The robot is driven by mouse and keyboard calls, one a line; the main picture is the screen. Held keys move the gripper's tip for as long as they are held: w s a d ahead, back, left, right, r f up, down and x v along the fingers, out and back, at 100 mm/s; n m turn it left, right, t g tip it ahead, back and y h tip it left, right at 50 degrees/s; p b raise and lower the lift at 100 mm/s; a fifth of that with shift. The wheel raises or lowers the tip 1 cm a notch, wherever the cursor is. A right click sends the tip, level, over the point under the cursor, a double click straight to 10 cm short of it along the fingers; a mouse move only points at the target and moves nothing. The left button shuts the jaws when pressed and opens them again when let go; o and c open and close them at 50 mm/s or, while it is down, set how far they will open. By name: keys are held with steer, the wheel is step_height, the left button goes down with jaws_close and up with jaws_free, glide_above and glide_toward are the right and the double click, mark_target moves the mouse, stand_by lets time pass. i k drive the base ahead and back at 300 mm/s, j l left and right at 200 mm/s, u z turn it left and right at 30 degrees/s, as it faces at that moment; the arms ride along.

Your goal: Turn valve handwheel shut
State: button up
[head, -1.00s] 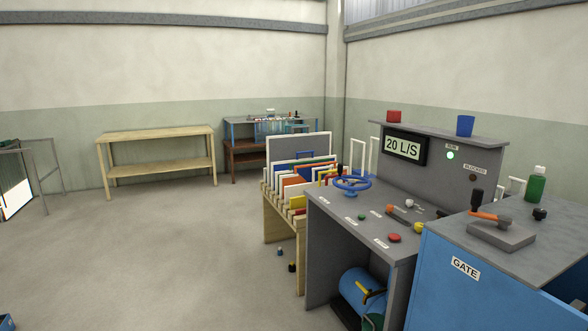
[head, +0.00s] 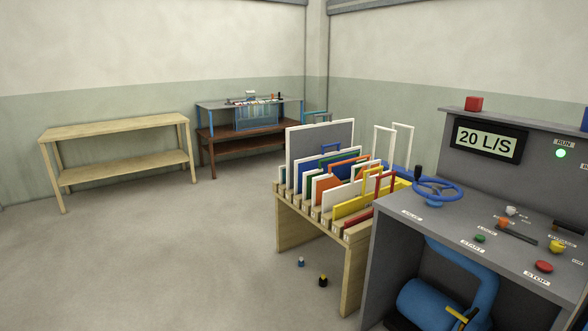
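The blue valve handwheel (head: 453,194) lies flat on its short blue stem at the left end of the grey console top (head: 440,225). A black knob stands up from the left side of its rim. A display (head: 488,140) on the console's back panel reads 20 L/S. A green lamp (head: 560,153) is lit beside it. My gripper is not in view.
A slotted wooden rack (head: 330,223) with coloured panels stands close to the console's left side. Two small bottles (head: 323,281) are on the floor before it. A wooden table (head: 115,130) stands at the back left. The floor at left is clear.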

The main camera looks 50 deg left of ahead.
mark_target(436, 196)
steer(key=j+u, duration=0.4)
steer(key=j, duration=0.2)
steer(key=i+j+u, duration=0.15)
steer(key=j+u, duration=0.25)
steer(key=j, duration=0.15)
